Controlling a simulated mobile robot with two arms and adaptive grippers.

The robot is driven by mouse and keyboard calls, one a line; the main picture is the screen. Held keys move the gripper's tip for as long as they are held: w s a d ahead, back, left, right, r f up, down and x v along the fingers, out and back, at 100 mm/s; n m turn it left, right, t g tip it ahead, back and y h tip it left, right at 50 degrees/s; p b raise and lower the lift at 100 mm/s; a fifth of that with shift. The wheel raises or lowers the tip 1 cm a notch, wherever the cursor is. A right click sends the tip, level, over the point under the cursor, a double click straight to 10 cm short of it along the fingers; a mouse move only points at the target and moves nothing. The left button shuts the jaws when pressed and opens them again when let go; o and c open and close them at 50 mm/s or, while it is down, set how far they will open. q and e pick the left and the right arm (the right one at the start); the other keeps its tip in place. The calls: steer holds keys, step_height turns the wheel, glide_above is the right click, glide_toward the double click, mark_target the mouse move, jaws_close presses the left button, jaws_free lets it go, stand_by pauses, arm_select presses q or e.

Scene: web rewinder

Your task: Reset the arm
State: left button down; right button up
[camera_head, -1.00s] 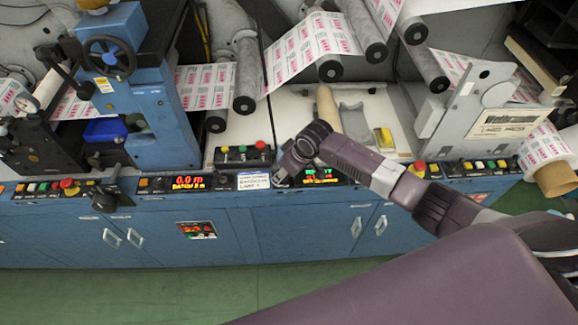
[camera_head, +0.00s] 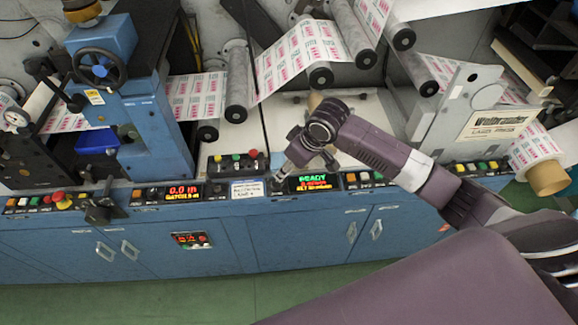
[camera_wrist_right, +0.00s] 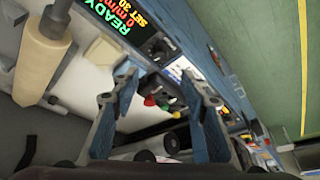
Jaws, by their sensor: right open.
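My right arm comes in from the right in the head view, purple and grey. My right gripper (camera_head: 302,168) is over the front edge of the machine, close to the READY display (camera_head: 313,183). In the right wrist view the two blue-grey fingers of my right gripper (camera_wrist_right: 166,98) are spread wide. Nothing is between them; a small button box (camera_wrist_right: 160,92) shows in the gap behind. My left arm and gripper are not in view.
The blue rewinder has a handwheel (camera_head: 99,66) on its left, a printed web (camera_head: 300,55) over dark rollers, and a grey side plate (camera_head: 463,105). A wooden roller (camera_wrist_right: 42,50) stands close in the wrist view. Green floor (camera_head: 130,303) is clear in front.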

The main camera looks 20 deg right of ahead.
steer(key=shift+a, duration=0.1)
steer(key=s+a+f, duration=0.2)
steer(key=s+a, duration=0.1)
steer(key=s, duration=0.4)
steer(key=s+a+f, duration=0.2)
steer(key=s+a, duration=0.2)
steer(key=s, duration=0.3)
steer(key=s+d+m+h, duration=0.1)
steer(key=s+d+m, duration=0.1)
steer(key=s+d, duration=0.35)
steer(key=s+d+m+h, duration=0.1)
steer(key=s+d+m, duration=0.1)
steer(key=s, duration=0.6)
step_height(320, 180, down, 32)
steer(key=s+r+g+b, duration=0.1)
steer(key=s+g+b, duration=0.1)
steer(key=b, duration=0.5)
steer(key=s+d+f+b, duration=0.1)
steer(key=s+f+b, duration=0.1)
steer(key=s+f, duration=0.6)
steer(key=s+d+f+g+b, duration=0.1)
steer(key=s+d+f+b, duration=0.1)
steer(key=s+f, duration=0.6)
step_height(320, 180, down, 7)
steer(key=shift+s+d+r+n+b, duration=0.15)
steer(key=shift+s+n+b, duration=0.2)
steer(key=shift+b, duration=0.45)
